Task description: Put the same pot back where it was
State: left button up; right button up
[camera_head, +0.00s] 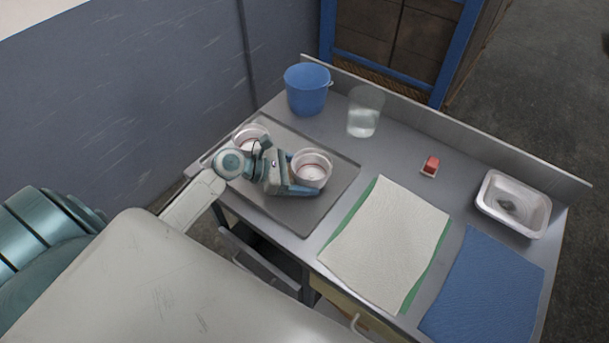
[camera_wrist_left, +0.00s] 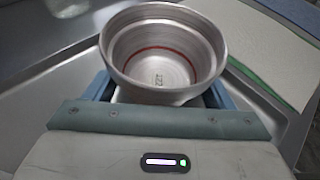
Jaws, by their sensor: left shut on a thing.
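A round metal pot (camera_head: 311,165) with a red line inside is at the right part of the grey tray (camera_head: 335,190) on the table. My left gripper (camera_head: 300,174) is shut on this pot, with its blue fingers on either side. In the left wrist view the pot (camera_wrist_left: 163,50) is upright and looks empty. I cannot tell whether its base touches the tray. A second, similar pot (camera_head: 250,135) stands at the tray's far left, partly hidden by my left arm. My right gripper is not in view.
A blue bucket (camera_head: 307,90) and a clear container (camera_head: 365,112) stand behind the tray. A white cloth on green (camera_head: 385,240), a blue mat (camera_head: 485,290), a red block (camera_head: 431,165) and a white tub (camera_head: 512,203) are to the right. A raised edge runs along the back.

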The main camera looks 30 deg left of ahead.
pick_arm(q)
jog(key=shift+f, duration=0.7)
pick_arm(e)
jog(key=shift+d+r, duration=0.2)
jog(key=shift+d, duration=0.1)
pick_arm(q)
jog(key=o, duration=1.1)
jog(key=shift+f, duration=0.15)
jog(key=shift+s+a+r, duration=0.25)
jog(key=shift+s+a, duration=0.05)
jog(key=shift+a, duration=0.1)
jog(key=b+v, duration=0.1)
jog(key=v, duration=0.8)
jog(key=shift+s+a+r+b, duration=0.1)
jog(key=shift+s+b, duration=0.05)
jog(key=shift+b, duration=0.15)
jog(key=shift+v, duration=0.85)
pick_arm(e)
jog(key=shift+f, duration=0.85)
